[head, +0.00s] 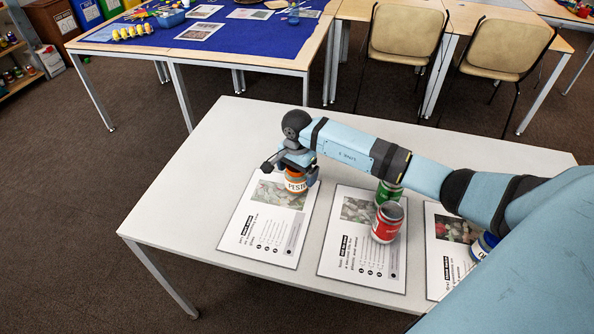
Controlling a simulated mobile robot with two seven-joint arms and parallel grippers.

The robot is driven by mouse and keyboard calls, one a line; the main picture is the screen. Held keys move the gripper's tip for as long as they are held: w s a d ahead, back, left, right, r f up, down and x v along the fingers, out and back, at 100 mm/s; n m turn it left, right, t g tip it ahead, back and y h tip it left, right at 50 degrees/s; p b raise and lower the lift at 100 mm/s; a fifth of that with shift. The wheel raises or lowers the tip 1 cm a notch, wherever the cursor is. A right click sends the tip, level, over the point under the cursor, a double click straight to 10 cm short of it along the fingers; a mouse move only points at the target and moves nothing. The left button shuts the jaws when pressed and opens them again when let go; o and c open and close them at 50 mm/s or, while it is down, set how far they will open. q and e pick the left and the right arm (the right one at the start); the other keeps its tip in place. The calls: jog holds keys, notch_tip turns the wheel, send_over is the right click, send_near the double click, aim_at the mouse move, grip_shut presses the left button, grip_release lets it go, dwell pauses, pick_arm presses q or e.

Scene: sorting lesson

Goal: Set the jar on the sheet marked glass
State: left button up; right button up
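A glass jar with a white label and orange-red contents (296,184) stands upright at the upper right part of the left sheet (257,243). The sheet has a photo and printed lines; its heading is too small to read. My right gripper (290,168) is over the jar from above, one dark finger to the left of it and one at its right side. The fingers look spread wider than the jar, and they hide its top. My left gripper is out of view.
A green can (388,191) and an open-topped red can (387,223) stand on or by the middle sheet (345,262). A blue can (484,246) is on the right sheet (437,262), partly behind my arm. The white table's (190,192) left end is clear.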

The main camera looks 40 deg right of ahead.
notch_tip(320, 180, up, 12)
jog(key=shift+r, duration=0.2)
dwell(0.4)
dwell(0.5)
